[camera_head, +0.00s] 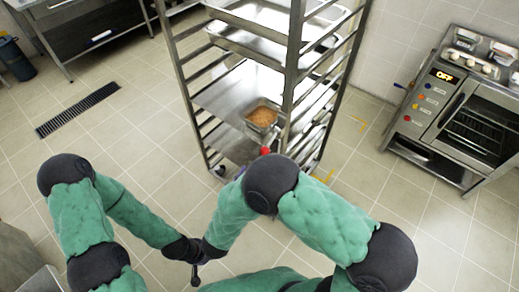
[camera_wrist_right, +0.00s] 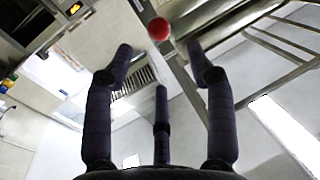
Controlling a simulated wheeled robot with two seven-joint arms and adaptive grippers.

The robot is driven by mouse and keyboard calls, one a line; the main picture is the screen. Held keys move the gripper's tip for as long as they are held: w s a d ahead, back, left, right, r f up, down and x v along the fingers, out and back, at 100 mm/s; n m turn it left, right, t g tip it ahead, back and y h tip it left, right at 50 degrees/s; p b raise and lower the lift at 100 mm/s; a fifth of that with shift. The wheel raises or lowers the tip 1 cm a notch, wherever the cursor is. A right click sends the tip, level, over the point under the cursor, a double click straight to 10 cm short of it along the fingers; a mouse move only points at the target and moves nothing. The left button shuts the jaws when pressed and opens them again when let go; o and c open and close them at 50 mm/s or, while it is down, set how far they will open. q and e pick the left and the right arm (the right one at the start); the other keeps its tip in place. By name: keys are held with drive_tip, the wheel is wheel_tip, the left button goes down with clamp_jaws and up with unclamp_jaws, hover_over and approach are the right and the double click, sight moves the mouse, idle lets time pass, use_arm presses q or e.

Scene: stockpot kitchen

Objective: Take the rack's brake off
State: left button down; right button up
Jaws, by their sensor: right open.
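The tall metal rack (camera_head: 297,70) stands in front of me, with trays on its rails. A red ball knob (camera_head: 265,151) shows low at its front, just past my right elbow. Whether it belongs to the brake I cannot tell. In the right wrist view, the red knob (camera_wrist_right: 159,29) lies ahead of my right gripper (camera_wrist_right: 160,62), between the tips in the picture. The gripper's fingers are spread and empty, and I see no contact with the knob. In the head view my two wrists meet or overlap at lower left. My left gripper's fingers cannot be made out there.
A pan with orange-brown contents (camera_head: 262,117) sits on a low shelf of the rack. An oven (camera_head: 462,110) with a lit display stands at right. A steel table (camera_head: 90,28) and a dark bin (camera_head: 15,60) stand at upper left. The tiled floor left of the rack is clear around a drain grate (camera_head: 77,109).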

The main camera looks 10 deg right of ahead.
sight(271, 142)
drive_tip(key=b+x, duration=0.1)
drive_tip(key=x, duration=0.9)
drive_tip(key=shift+w+d+b, duration=0.2)
drive_tip(key=shift+b, duration=0.2)
drive_tip(key=shift+s+f, duration=0.1)
drive_tip(key=shift+s, duration=0.05)
clamp_jaws()
